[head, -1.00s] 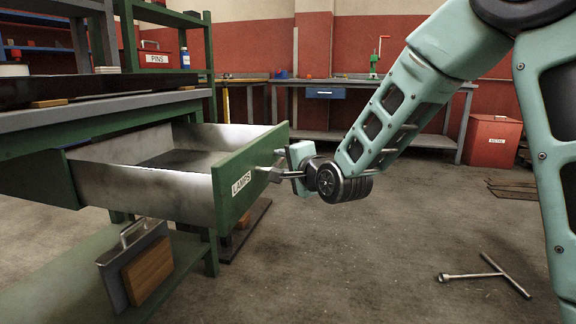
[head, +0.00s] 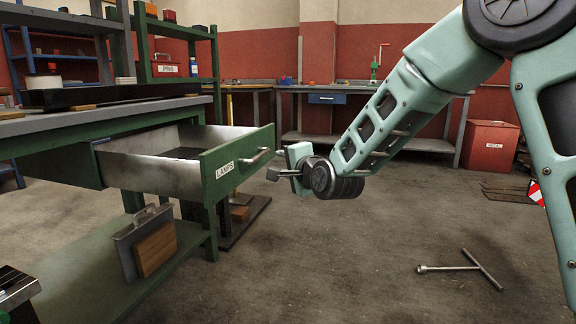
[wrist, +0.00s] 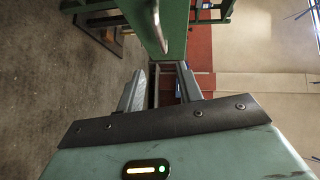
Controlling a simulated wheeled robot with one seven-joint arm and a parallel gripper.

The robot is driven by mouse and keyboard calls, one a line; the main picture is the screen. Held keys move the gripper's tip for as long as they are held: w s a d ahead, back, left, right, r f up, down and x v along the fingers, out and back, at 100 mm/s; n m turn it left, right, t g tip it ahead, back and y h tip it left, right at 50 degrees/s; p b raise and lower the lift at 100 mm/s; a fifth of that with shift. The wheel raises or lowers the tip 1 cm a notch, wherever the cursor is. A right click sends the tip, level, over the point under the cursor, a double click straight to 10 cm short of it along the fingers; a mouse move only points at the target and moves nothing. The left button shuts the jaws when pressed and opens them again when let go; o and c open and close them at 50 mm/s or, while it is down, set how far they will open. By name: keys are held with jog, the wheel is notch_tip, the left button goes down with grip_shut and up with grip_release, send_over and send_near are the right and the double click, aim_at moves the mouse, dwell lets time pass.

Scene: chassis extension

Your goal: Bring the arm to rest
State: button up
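My gripper (head: 272,173) is just right of the green drawer front (head: 236,164) labelled LAMPS, a small gap from its metal bar handle (head: 256,157). The drawer is pulled out of the green workbench, and its metal inside shows. In the wrist view my gripper (wrist: 160,82) has its two fingers apart with nothing between them. The handle (wrist: 155,25) shows ahead of the fingers, against the green drawer front (wrist: 174,32). My arm is bent and reaches in from the right.
A T-shaped wrench (head: 470,266) lies on the floor at the right. A red METAL bin (head: 490,146) stands at the back right. A metal holder with a wooden block (head: 155,250) sits on the lower shelf of the workbench (head: 90,270). The middle floor is clear.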

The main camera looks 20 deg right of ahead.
dwell(0.4)
jog(key=s+a+f+n+g+y+p, duration=0.1)
jog(key=s+a+f+n+g, duration=0.2)
jog(key=s, duration=0.4)
jog(key=s+a+f+n+g+p, duration=0.1)
jog(key=s+a+n+g, duration=0.2)
jog(key=s+a+n, duration=0.3)
jog(key=s+a+f+n+g+y+p, duration=0.1)
jog(key=s+a+f+n+g, duration=0.15)
jog(key=s, duration=0.55)
jog(key=s+d+f+n+g+h+p, duration=0.15)
jog(key=s+n+g, duration=0.3)
jog(key=s, duration=0.65)
jog(key=s+d+n+g+h, duration=0.3)
jog(key=s+n, duration=0.3)
jog(key=s, duration=0.5)
notch_tip(320, 180, up, 38)
jog(key=p, duration=3.7)
jog(key=shift+a+f+p, duration=0.15)
jog(key=shift+f+p, duration=0.1)
jog(key=shift+p, duration=0.1)
